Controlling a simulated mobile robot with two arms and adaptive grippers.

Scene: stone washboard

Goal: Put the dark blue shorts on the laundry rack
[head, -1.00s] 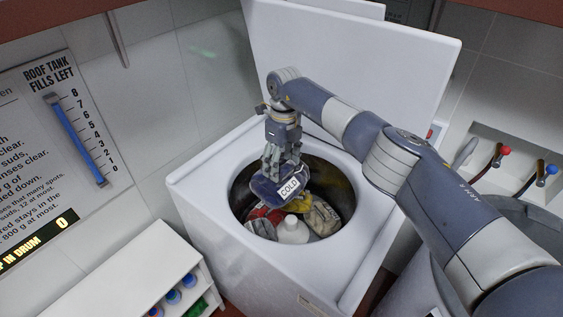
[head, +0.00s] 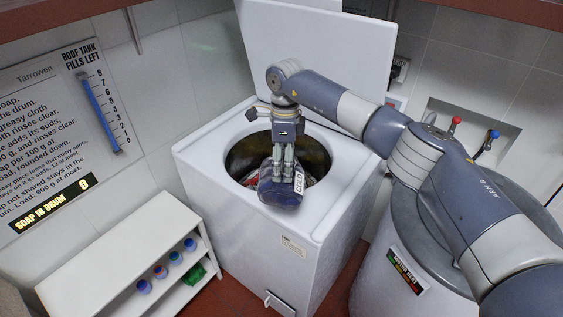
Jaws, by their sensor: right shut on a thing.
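The dark blue shorts (head: 277,196) are a folded bundle with a white tag reading COLD. My right gripper (head: 280,178) is shut on them from above. The shorts hang over the front rim of the open washing machine drum (head: 237,157) and cover part of its opening. I cannot tell whether they touch the rim. Some other laundry shows in the drum behind them, mostly hidden by the gripper and shorts. My left gripper is not in view. No laundry rack is identifiable in view.
The machine's white lid (head: 320,60) stands open behind the arm. A low white shelf (head: 110,250) with several small blue-capped bottles stands at left. A large grey tub (head: 385,265) stands at right. Red and blue taps are on the back wall. Red floor shows between shelf and machine.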

